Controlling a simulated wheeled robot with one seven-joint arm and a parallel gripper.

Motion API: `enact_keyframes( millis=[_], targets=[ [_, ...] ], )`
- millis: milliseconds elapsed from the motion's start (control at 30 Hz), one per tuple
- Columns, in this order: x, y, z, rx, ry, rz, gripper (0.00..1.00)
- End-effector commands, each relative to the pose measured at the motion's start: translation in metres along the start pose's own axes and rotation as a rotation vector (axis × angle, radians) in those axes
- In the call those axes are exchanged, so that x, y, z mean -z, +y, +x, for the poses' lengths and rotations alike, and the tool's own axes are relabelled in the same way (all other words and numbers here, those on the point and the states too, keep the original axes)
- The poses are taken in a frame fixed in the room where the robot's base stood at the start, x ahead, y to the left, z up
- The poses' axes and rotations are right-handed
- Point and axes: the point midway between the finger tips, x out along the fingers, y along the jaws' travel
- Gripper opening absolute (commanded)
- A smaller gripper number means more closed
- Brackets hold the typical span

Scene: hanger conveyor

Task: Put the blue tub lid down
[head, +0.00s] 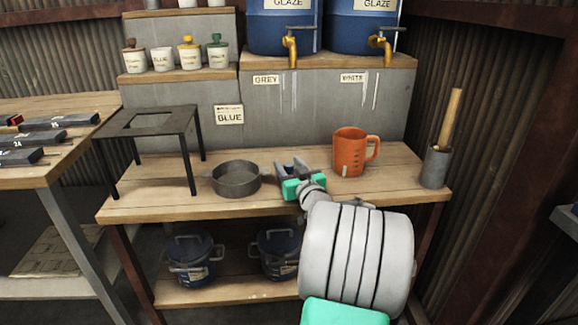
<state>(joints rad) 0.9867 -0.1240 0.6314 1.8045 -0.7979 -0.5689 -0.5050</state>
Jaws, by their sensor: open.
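My gripper (291,169) is over the worktable, its jaws apart and pointing toward the back wall. I see nothing held between them. Two dark blue tubs stand on the low shelf: the left tub (191,270) has a lid (190,246) with a raised handle on top; the right tub (275,262) is partly hidden by my arm, and its top is hard to make out. I see no separate blue lid on the worktable. A round grey two-handled pan (237,187) sits just left of my gripper; I cannot tell if they touch.
An orange jug (350,156) stands right of my gripper, near a grey holder (435,168) with a wooden handle. A dark metal stand (165,121) with a square opening is at the left of the table (300,204). Blue glaze containers with brass taps stand behind.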

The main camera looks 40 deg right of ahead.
Motion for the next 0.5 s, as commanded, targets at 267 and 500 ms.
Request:
enact_keyframes(
  millis=[267, 500],
  targets=[
    [0.002, 0.002, -0.065, -0.007, 0.001, 0.001, 0.47],
    [0.000, 0.002, -0.112, -0.003, -0.001, 0.000, 0.47]
  ],
)
